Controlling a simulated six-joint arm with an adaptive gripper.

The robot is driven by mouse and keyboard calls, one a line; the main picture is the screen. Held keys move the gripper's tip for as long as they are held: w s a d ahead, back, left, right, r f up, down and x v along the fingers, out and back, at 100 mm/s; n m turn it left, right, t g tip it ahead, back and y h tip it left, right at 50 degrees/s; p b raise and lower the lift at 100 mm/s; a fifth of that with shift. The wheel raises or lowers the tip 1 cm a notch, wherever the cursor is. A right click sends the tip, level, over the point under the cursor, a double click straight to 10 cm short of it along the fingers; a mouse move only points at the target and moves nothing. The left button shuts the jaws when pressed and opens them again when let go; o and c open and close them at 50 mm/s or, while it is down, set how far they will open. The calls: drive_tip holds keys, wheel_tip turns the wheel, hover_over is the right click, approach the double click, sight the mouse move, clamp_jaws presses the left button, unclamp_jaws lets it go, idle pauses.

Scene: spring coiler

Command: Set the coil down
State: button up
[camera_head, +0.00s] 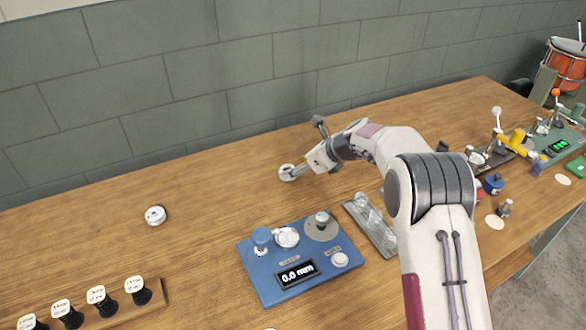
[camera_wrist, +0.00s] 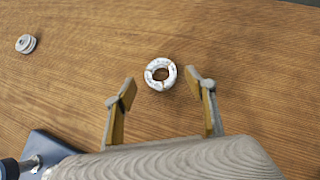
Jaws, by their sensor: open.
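A silver-white ring-shaped coil (camera_wrist: 160,74) with a dark hole shows against the wooden table in the wrist view. In the head view the coil (camera_head: 286,173) is at the tip of my gripper (camera_head: 300,170), towards the back of the table. In the wrist view my gripper (camera_wrist: 166,88) is open, with one finger on each side of the coil and a visible gap to both. The coil lies slightly beyond the fingertips and seems to rest flat on the table. Its underside is hidden.
A white spool (camera_head: 155,215) stands alone on the table at left. A blue gauge (camera_head: 285,290) reading 0.0 mm and a grey tray (camera_head: 375,232) of clear pieces lie in front. A rack (camera_head: 152,297) of dark-bodied, white-topped pieces is front left. Coiling equipment (camera_head: 495,155) stands right.

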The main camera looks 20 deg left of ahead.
drive_tip(key=v, duration=0.9)
idle(0.4)
drive_tip(key=shift+r, duration=0.1)
idle(0.3)
drive_tip(key=s+d+r+n+t+h, duration=0.1)
drive_tip(key=s+d+r+n+h, duration=0.3)
drive_tip(key=s+d+r+n, duration=1.05)
drive_tip(key=s+d+n+h, duration=0.2)
drive_tip(key=s+d+n, duration=0.1)
drive_tip(key=s+d, duration=0.7)
drive_tip(key=s+d+f+n+t+h, duration=0.1)
drive_tip(key=s+d+n, duration=0.3)
drive_tip(key=s+d, duration=0.7)
drive_tip(key=s+h, duration=0.1)
drive_tip(key=s, duration=0.6)
drive_tip(key=shift+t+h, duration=0.3)
